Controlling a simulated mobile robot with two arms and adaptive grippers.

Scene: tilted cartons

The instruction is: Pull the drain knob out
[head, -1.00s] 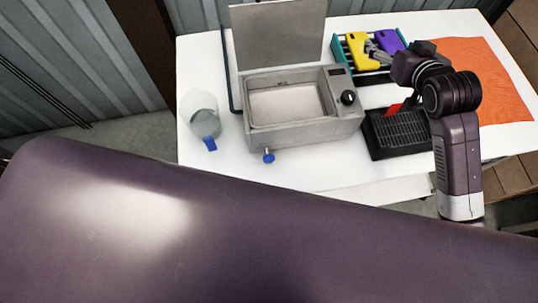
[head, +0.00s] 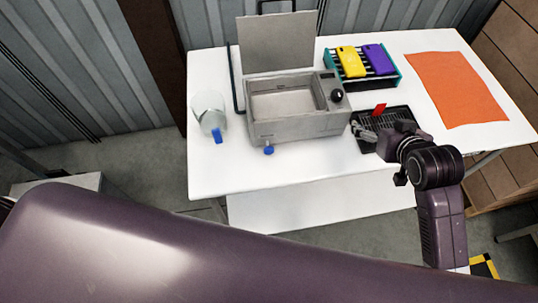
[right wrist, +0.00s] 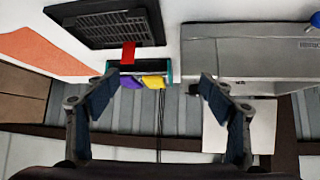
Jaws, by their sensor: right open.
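The grey bath (head: 290,128) stands on the white table with its lid raised. The blue drain knob (head: 268,150) sticks out low at its front; in the right wrist view a blue piece, likely this knob (right wrist: 315,17), shows at the top right corner. The knob's stem is hard to make out. My right gripper (head: 364,130) is near the bath's right side, above the black grated unit, apart from the knob. In the right wrist view its two fingers (right wrist: 158,88) are spread with nothing between them. My left gripper is not in view.
A clear jug (head: 208,108) with a blue part stands left of the bath. A black grated unit (head: 396,117) with a red tab is at its right. Behind are a rack with yellow and purple items (head: 352,62) and an orange mat (head: 455,90). The table front is clear.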

